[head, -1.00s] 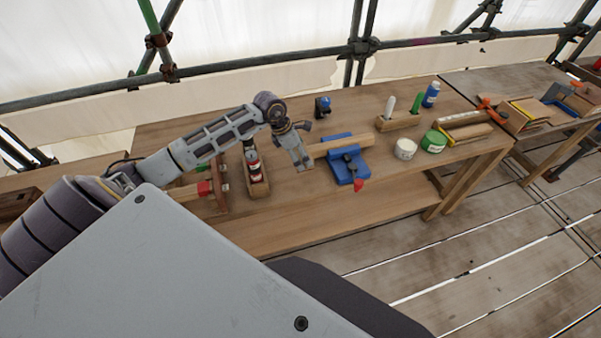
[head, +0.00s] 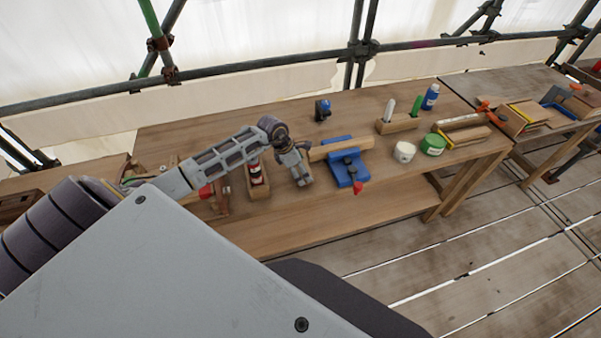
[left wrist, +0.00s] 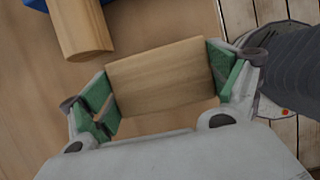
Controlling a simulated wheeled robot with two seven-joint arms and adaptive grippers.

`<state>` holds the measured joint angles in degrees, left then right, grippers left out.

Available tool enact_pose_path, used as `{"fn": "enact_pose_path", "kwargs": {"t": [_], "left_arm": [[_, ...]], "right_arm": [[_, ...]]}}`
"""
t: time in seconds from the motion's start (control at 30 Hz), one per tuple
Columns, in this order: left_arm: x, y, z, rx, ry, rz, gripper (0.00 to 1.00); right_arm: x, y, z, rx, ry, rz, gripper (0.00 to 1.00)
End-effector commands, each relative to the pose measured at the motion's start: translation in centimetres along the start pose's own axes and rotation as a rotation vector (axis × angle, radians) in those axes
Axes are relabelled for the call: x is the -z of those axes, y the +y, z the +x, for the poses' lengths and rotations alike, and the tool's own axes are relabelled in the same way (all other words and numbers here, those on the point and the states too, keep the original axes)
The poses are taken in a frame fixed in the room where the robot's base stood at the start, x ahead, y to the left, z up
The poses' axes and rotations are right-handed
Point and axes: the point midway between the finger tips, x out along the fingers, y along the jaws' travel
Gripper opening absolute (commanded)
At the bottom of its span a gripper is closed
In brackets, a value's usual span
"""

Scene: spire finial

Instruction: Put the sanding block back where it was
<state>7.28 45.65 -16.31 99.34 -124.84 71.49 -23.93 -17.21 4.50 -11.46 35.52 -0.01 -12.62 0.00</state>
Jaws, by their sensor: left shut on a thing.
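My left gripper (head: 301,180) is over the workbench (head: 290,225), just left of the blue vise (head: 346,170). In the left wrist view the gripper (left wrist: 163,86) has its green-padded fingers on both ends of a plain wooden block (left wrist: 160,72), which I take for the sanding block. The block spans the gap between the fingers. I cannot tell whether it touches the bench. In the head view the hand mostly hides it. My right gripper is not in view.
The vise holds a wooden workpiece (head: 341,147), its end (left wrist: 82,32) close to my gripper. A tool holder (head: 397,124), white tub (head: 404,151) and green tin (head: 433,144) stand right. The bench front is clear.

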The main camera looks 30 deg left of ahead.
Motion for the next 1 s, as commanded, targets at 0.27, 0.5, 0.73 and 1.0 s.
{"fn": "enact_pose_path", "kwargs": {"t": [0.27, 0.5, 0.73, 1.0], "left_arm": [[0.8, 0.0, 2.0, 0.000, 0.000, -0.001, 0.67], [0.9, 0.1, 2.1, -0.001, 0.000, 0.000, 0.67], [1.0, 0.1, 2.4, -0.001, 0.001, 0.000, 0.67], [1.0, 0.0, 2.4, -0.001, 0.001, 0.000, 1.00]], "right_arm": [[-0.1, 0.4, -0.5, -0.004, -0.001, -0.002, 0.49], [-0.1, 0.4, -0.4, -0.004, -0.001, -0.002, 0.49], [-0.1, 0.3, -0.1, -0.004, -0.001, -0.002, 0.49], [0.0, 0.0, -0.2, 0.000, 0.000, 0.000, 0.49]]}}
